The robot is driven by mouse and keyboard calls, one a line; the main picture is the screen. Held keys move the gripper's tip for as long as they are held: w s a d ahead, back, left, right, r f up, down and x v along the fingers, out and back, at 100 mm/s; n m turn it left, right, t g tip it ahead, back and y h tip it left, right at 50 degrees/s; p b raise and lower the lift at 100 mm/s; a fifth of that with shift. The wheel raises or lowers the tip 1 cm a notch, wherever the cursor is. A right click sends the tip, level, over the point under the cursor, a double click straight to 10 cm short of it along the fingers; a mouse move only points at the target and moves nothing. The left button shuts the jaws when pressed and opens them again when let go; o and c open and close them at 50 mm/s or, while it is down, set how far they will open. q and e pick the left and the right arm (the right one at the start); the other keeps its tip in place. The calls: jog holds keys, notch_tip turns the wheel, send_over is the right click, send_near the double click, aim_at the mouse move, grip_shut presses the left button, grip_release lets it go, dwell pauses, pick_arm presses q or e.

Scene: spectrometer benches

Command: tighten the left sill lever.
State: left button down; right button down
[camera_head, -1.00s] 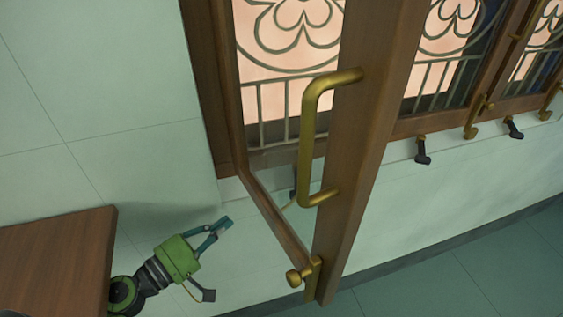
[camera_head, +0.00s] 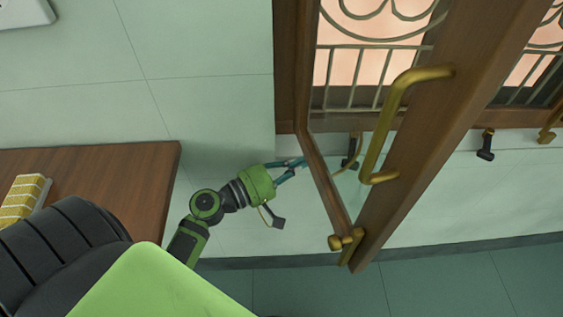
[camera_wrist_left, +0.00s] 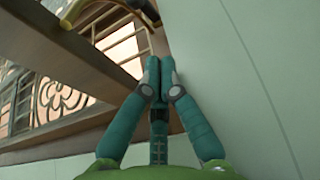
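The left sill lever (camera_head: 350,152) is a dark lever below the window sill in the head view. My left gripper (camera_head: 303,162) is to the left of the lever, near the wall and just left of the sash edge, apart from the lever. In the left wrist view its teal fingers (camera_wrist_left: 160,72) are together with nothing visible held between them. A dark shape at the top there may be the lever, but I cannot tell. My right gripper is out of view.
The open wooden sash (camera_head: 440,130) juts into the room beside my left gripper, with a brass knob (camera_head: 343,241) at its lower corner. Another dark lever (camera_head: 486,145) hangs farther right. A wooden bench (camera_head: 110,165) carrying a yellow rack (camera_head: 24,196) is at left.

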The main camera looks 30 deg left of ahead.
pick_arm(q)
jog(key=w+d+p, duration=0.1)
jog(key=w+d, duration=0.2)
jog(key=d, duration=0.2)
jog(key=shift+w+p, duration=0.3)
jog(key=shift+p, duration=0.1)
jog(key=shift+d, duration=0.15)
jog(key=shift+s+d+b, duration=0.15)
jog(key=shift+d+b, duration=0.15)
jog(key=shift+d, duration=0.45)
jog(key=shift+a, duration=0.1)
